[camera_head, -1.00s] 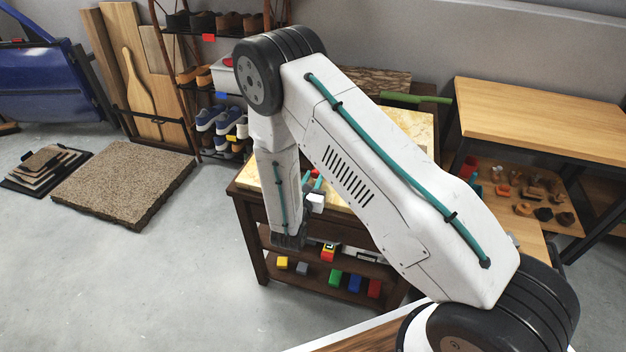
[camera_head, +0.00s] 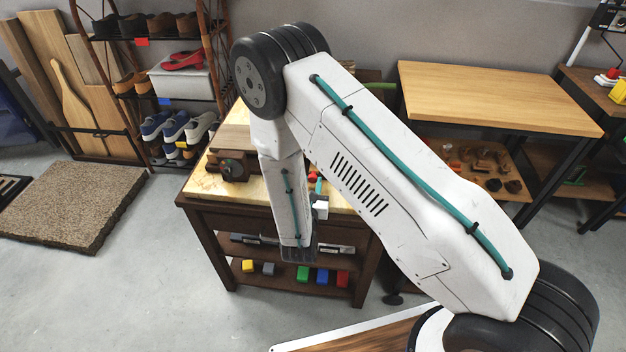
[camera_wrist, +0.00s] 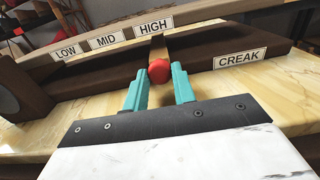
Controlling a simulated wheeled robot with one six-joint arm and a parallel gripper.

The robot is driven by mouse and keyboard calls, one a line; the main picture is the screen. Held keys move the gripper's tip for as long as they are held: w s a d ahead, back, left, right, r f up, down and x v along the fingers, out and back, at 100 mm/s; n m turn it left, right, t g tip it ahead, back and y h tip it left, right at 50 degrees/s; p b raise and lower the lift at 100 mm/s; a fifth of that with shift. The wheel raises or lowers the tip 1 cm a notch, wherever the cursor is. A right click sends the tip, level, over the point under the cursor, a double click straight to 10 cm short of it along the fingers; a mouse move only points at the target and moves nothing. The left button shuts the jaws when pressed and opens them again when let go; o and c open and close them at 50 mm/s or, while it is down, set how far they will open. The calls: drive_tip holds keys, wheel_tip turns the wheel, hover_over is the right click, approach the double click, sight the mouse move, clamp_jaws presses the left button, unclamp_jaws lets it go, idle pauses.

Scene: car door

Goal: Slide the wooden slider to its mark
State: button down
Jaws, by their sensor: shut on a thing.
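In the wrist view, the wooden slider (camera_wrist: 158,46) is a light wood piece with a red knob (camera_wrist: 159,71) at its near end. It sits at a dark rail, just below the HIGH label (camera_wrist: 153,26). The teal fingers of my gripper (camera_wrist: 158,78) are on either side of the red knob and shut on it. MID (camera_wrist: 106,40) and LOW (camera_wrist: 66,52) labels lie to the left on the back strip. A CREAK label (camera_wrist: 239,59) is on the dark rail to the right. In the head view, my arm hides most of the slider.
The slider's rail is on a pale-topped workbench (camera_head: 203,186) with coloured blocks on its lower shelf. A dark wooden vise-like piece (camera_head: 232,165) stands on its left side. A wooden table (camera_head: 490,95) is at right and a shoe rack (camera_head: 180,128) behind left. Floor at front left is clear.

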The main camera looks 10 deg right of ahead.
drive_tip(key=shift+a, duration=0.1)
drive_tip(key=c, duration=1.1)
unclamp_jaws()
drive_tip(key=shift+s, duration=0.1)
drive_tip(key=v, duration=0.7)
drive_tip(key=shift+s+a, duration=0.15)
drive_tip(key=shift+s, duration=0.15)
